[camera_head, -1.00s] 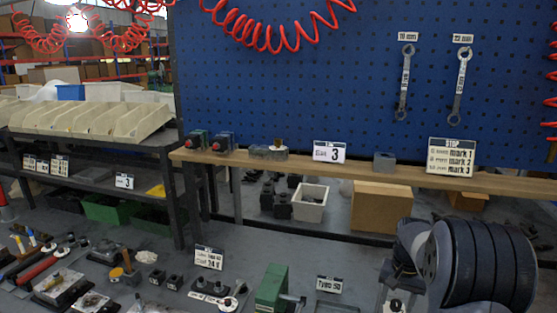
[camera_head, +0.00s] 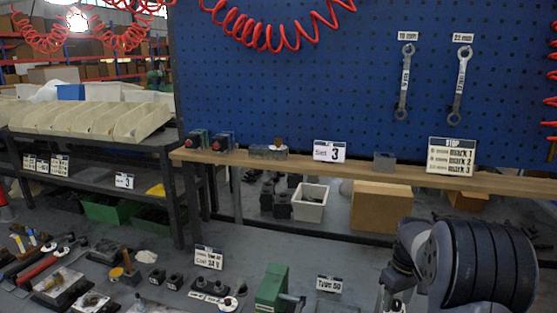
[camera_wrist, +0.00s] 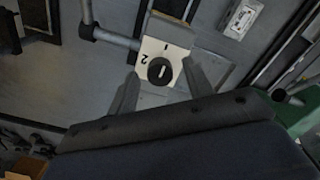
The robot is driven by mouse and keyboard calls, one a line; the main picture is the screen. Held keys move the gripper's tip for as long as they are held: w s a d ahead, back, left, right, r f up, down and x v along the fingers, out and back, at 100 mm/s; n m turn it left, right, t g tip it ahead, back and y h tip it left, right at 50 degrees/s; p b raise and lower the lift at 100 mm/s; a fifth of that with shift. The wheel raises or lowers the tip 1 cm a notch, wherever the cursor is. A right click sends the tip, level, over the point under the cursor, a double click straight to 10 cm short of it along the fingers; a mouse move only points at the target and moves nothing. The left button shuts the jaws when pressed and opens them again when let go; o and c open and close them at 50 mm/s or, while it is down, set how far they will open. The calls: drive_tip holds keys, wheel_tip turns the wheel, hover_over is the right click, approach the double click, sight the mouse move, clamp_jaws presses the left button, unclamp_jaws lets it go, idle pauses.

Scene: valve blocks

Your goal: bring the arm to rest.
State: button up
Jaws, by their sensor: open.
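My gripper (camera_wrist: 158,88) shows in the wrist view with its two grey fingers apart and nothing between them. Beyond the fingers is a pale plate (camera_wrist: 172,45) marked 1 and 2 with a round black knob (camera_wrist: 160,71). The fingers stand either side of the knob in the picture; I cannot tell the distance, and no contact shows. My arm (camera_head: 470,265) fills the lower right of the head view, where the gripper itself is hidden or out of frame.
A green block (camera_head: 272,287) stands on the grey bench left of my arm, with a Type 50 sign (camera_head: 329,284) beside it. A wooden shelf (camera_head: 350,167) runs behind, below a blue pegboard (camera_head: 300,90) with two wrenches. A cardboard box (camera_head: 380,206) sits under the shelf.

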drive_tip(key=shift+n, duration=0.7)
drive_tip(key=shift+r, duration=1.25)
